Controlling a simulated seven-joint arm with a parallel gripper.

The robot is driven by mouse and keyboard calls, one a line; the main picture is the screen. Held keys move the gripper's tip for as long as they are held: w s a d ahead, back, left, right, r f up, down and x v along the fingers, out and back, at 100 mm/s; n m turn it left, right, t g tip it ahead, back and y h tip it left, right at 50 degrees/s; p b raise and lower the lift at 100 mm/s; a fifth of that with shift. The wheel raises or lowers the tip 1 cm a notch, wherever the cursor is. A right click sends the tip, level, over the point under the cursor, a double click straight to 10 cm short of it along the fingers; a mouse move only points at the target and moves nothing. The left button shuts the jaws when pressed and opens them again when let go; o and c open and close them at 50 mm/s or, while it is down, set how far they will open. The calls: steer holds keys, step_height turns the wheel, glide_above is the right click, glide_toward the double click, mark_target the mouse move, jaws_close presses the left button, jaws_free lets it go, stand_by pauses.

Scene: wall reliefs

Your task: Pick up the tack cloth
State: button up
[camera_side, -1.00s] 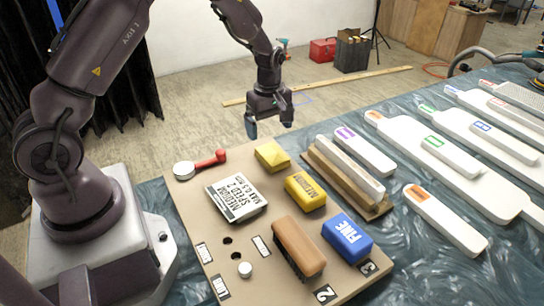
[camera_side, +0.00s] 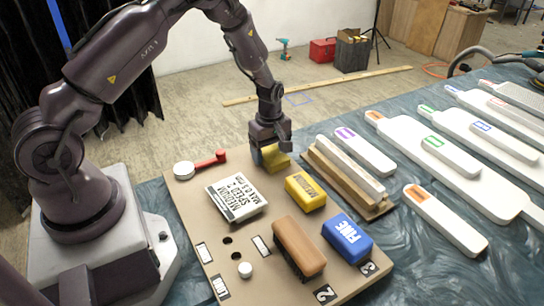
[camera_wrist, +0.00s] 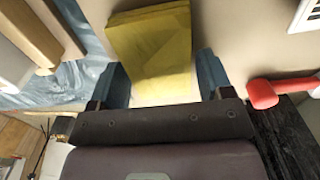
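The tack cloth appears to be the folded yellow cloth (camera_side: 277,161) at the far edge of the tan board. It is partly hidden behind my gripper in the side view, and it fills the top middle of the wrist view (camera_wrist: 152,45). My gripper (camera_side: 272,153) points down right over the cloth. In the wrist view its blue fingertips (camera_wrist: 161,78) are spread apart, one on each side of the cloth's near end. I see narrow gaps there and cannot tell whether either finger touches the cloth. The cloth looks flat on the board.
Near the cloth are a yellow block marked medium (camera_side: 306,191), a white labelled box (camera_side: 236,197), a red-handled lever (camera_side: 209,160) and a wooden rack (camera_side: 342,180). A brown brush (camera_side: 298,246) and a blue block (camera_side: 347,238) stand nearer the front.

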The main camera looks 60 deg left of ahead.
mark_target(270, 151)
steer(key=c, duration=0.6)
steer(key=shift+r, duration=0.45)
step_height(270, 151, up, 3)
steer(key=shift+f, duration=0.15)
steer(key=s+d+r, duration=0.1)
steer(key=s+r, duration=0.2)
steer(key=s, duration=0.1)
steer(key=s+d+r, duration=0.1)
steer(key=s+r, duration=0.2)
steer(key=s, duration=0.2)
steer(key=s+d+r, duration=0.2)
steer(key=s+r, duration=0.1)
steer(key=s, duration=0.1)
steer(key=shift+s+r, duration=0.2)
steer(key=shift+s, duration=0.1)
